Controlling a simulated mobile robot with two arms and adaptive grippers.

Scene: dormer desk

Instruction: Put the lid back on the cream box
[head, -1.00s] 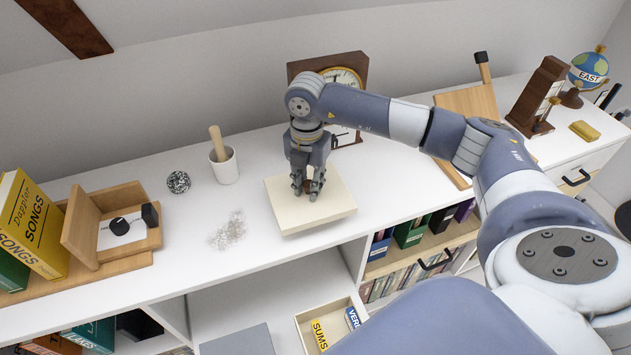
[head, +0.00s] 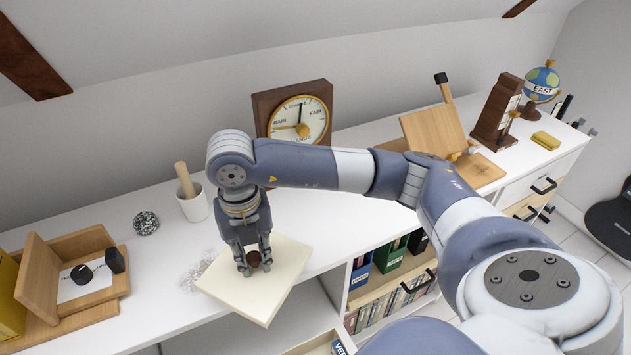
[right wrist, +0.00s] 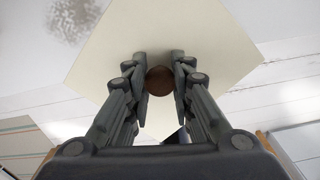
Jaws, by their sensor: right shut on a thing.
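The square cream lid (head: 257,302) has a round dark brown knob (head: 253,259). My right gripper (head: 253,267) is shut on this knob from above. In the right wrist view the knob (right wrist: 160,80) is between the fingertips (right wrist: 160,82), with the lid (right wrist: 205,45) beyond it. In the head view the lid overlaps the desk's front edge; its height above the top is hard to tell. A cream-walled box (head: 313,346) shows partly at the bottom edge, with a book in it; most of it is cut off. My left gripper is not in view.
A wire-like pile (head: 198,272) lies left of the lid. A white mortar (head: 194,207), a wire ball (head: 146,223) and a wooden stand (head: 40,275) are further left. A barometer (head: 293,112) stands behind my right arm. Shelves with binders (head: 390,254) are below the desk top.

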